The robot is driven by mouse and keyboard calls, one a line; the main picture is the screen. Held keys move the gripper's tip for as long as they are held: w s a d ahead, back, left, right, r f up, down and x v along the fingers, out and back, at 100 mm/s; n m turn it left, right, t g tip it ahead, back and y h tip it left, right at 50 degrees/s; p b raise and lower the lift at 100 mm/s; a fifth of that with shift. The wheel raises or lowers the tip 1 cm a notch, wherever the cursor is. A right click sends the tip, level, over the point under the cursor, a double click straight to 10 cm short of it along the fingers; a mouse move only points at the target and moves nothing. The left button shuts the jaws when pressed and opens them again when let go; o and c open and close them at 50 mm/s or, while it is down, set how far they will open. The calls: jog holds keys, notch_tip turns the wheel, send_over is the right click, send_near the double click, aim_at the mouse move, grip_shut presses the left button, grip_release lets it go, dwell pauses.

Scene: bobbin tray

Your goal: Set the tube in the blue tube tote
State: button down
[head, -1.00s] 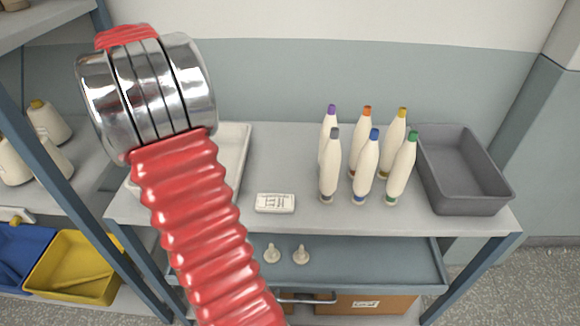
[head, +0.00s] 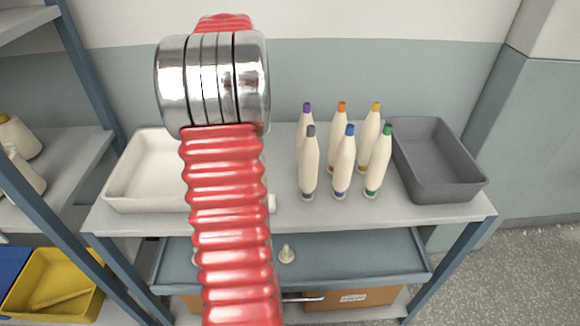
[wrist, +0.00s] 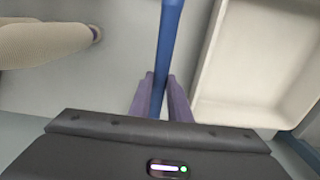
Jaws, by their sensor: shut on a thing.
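In the wrist view my gripper (wrist: 160,97) is shut on a thin, bright blue tube (wrist: 168,40). The tube runs from between the fingertips up to the picture's top edge. In the head view my arm's red and chrome part shows, but the gripper and tube are hidden behind it. A blue tote (head: 12,264) is partly in view at the far left, low on the side rack, cut by the picture edge and beside a yellow tote. I cannot see inside it.
A white tray (head: 112,197) stands on the table at left and also shows at right in the wrist view (wrist: 212,62). Several white bobbins (head: 344,165) with coloured tips stand upright, beside a grey tray (head: 478,187). A yellow tote (head: 30,268) and blue-grey rack posts (head: 88,75) are at left.

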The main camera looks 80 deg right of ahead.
jog(key=shift+f, duration=3.1)
jog(key=shift+f, duration=1.9)
jog(key=c, duration=1.7)
grip_release()
jog(key=shift+f, duration=0.1)
jog(key=shift+o, duration=0.2)
